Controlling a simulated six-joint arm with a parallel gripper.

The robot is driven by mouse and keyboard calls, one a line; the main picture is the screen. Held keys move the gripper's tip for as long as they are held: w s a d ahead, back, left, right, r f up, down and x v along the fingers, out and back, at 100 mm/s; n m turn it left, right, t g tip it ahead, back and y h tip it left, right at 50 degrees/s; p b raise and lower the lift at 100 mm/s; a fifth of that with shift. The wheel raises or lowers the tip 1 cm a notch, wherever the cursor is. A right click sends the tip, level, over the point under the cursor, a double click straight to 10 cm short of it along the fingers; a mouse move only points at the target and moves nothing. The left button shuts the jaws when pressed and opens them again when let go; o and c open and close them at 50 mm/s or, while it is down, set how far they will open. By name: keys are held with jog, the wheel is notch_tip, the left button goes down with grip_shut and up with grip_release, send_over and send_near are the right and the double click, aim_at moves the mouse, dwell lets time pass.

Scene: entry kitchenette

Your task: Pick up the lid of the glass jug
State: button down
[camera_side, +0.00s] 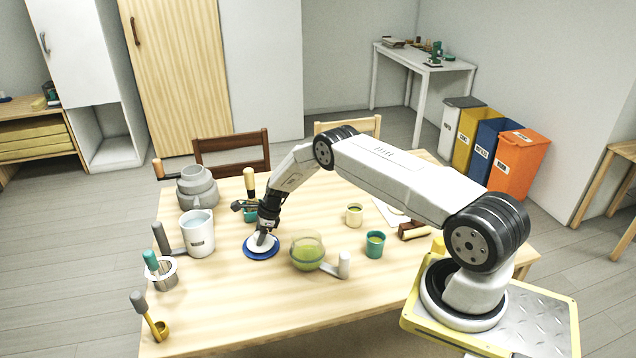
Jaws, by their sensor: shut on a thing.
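The glass jug (307,254) stands on the table with green liquid inside and a pale handle at its lower right. To its left, a small whitish round lid (254,244) is at a blue round mat (261,254). My gripper (263,236) points down over the mat and is shut on the lid, its fingers partly hiding it. I cannot tell whether the lid touches the mat or is just above it.
A white pitcher (199,238) and grey stacked pots (197,190) stand to the left. A teal cup (375,245) and a cream cup (354,215) are right of the jug. A dark-headed tool with a wooden handle (249,180) is close behind my gripper.

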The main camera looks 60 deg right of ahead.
aim_at(255, 234)
jog(key=shift+r, duration=0.1)
jog(key=shift+r, duration=1.45)
jog(key=shift+s+r, duration=0.15)
jog(key=shift+r, duration=0.15)
jog(key=s+a+r, duration=0.3)
jog(key=s+r, duration=0.6)
jog(key=s, duration=0.4)
jog(key=shift+a+r, duration=0.2)
jog(key=shift+a, duration=0.1)
jog(key=shift+s, duration=0.15)
